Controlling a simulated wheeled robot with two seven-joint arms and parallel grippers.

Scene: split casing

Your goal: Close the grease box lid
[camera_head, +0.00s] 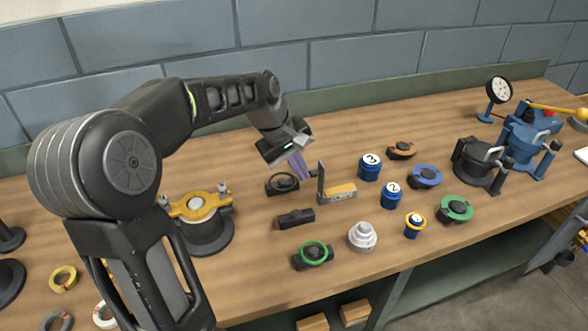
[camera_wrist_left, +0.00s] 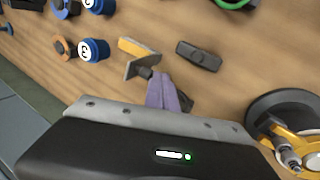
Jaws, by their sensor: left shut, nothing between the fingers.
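The grease box (camera_head: 340,194) is a small box with a yellow-orange side, standing mid-table. Its dark lid (camera_head: 321,181) stands upright at the box's left edge, so the box is open. In the left wrist view the box (camera_wrist_left: 137,46) and its raised lid (camera_wrist_left: 143,66) lie just beyond the fingertips. My left gripper (camera_head: 303,175) is shut and empty, its purple-grey fingers pointing down just left of the lid. The fingers also show in the left wrist view (camera_wrist_left: 161,80), close to the lid's outer face; I cannot tell whether they touch. My right gripper is not in view.
A dark ringed part (camera_head: 282,184) sits left of the fingers, and a black block (camera_head: 295,218) is in front. Blue numbered cylinders (camera_head: 370,168) stand right of the box. A grey stepped part (camera_head: 362,237) and a green-ringed part (camera_head: 313,255) are nearer the front edge.

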